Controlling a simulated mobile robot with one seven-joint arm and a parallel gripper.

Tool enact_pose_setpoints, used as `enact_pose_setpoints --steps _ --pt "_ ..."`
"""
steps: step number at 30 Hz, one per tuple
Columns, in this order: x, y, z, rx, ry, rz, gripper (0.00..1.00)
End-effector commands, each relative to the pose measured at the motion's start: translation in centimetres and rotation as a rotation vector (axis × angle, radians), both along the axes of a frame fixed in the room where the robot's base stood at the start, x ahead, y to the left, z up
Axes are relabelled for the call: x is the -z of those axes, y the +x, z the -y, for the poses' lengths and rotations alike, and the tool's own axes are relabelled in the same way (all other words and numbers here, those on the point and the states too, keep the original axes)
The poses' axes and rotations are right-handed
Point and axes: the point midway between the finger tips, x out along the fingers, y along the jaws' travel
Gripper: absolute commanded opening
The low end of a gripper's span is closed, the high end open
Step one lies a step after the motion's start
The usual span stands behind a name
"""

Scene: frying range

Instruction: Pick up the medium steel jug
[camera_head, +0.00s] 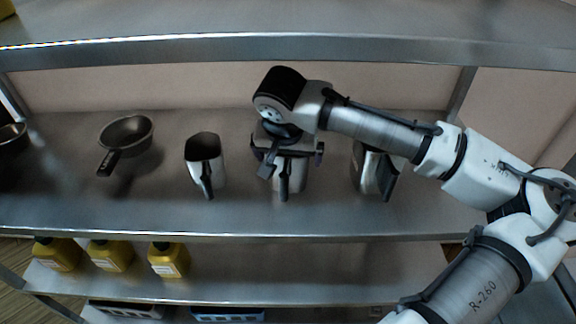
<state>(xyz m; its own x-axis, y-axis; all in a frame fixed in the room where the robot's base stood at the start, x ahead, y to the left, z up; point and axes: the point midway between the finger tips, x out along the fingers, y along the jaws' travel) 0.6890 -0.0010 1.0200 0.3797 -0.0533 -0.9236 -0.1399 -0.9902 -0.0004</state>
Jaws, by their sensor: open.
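Three steel jugs with dark handles stand in a row on the middle steel shelf (140,205). The left jug (205,172) is fully in view. The middle jug (291,178) is partly hidden under my gripper, with its handle toward the front. The right jug (368,172) is partly hidden behind my arm. Which one is medium is hard to tell, as two are partly covered. My gripper (292,157) is open over the top of the middle jug, with a finger to each side. I cannot tell whether the fingers touch it.
A dark frying pan (127,136) stands left of the jugs, and another pan (12,137) sits at the far left edge. An upper shelf (180,48) runs overhead. Several yellow bottles (169,260) and a blue crate (228,314) are below. Shelf between pan and left jug is clear.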

Motion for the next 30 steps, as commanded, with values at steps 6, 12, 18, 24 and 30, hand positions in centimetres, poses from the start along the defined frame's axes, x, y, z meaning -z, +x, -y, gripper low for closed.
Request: enact_pose_setpoints --steps 6,12,18,24,30 --pt "0.0 0.0 0.0 0.0 0.0 0.0 0.87" --pt "0.0 0.0 0.0 0.0 0.0 -0.001 0.61" --pt "-0.1 0.0 0.0 0.0 0.001 0.001 0.43" --pt "-0.2 0.0 0.0 0.0 0.001 0.001 0.43" --pt "-1.0 0.0 -0.1 0.0 0.002 0.002 0.43"
